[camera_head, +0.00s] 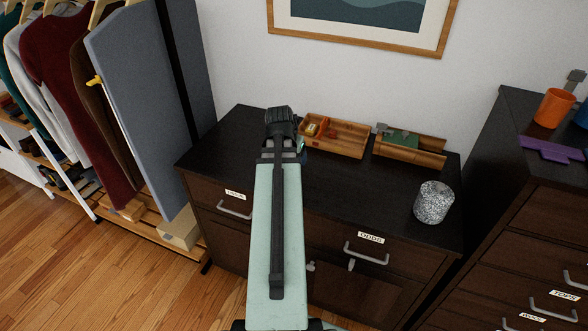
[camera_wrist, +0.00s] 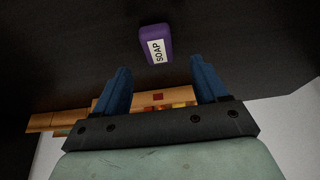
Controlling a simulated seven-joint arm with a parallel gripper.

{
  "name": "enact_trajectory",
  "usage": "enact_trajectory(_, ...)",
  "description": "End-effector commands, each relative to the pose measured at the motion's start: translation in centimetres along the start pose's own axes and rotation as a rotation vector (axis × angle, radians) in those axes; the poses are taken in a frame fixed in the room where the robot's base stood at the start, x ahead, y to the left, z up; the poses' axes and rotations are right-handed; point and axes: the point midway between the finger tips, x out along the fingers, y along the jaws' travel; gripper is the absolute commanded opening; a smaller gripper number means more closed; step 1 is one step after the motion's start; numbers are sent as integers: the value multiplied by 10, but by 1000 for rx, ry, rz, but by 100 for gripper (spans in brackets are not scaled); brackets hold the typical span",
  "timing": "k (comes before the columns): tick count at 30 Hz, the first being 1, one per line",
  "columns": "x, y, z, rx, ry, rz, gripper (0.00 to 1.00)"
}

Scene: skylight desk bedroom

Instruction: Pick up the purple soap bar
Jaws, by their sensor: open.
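The purple soap bar (camera_wrist: 148,32) has a white label reading SOAP and lies on the dark dresser top in the wrist view. In the head view I cannot see it; my arm covers that part of the dresser top. My gripper (camera_wrist: 160,66) is open, with its two blue fingers spread apart and nothing between them. The soap bar shows beyond the fingertips, roughly centred between them, and apart from them. How far the fingers are above it is hard to tell.
A wooden tray (camera_head: 342,148) with small items and another wooden box (camera_head: 408,158) stand along the dresser's back. A speckled grey cup (camera_head: 434,203) stands at its right front. The middle of the dresser top (camera_head: 352,187) is clear. A grey board (camera_head: 140,105) stands on the left.

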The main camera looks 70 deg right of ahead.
Motion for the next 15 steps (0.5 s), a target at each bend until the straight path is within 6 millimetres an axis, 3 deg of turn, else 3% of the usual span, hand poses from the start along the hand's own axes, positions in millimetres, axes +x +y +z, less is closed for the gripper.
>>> enact_trajectory(7, 10, 0, 0, 0, -2, 1, 72)
enact_trajectory(15, 39, 1, 0, 0, -2, 1, 72)
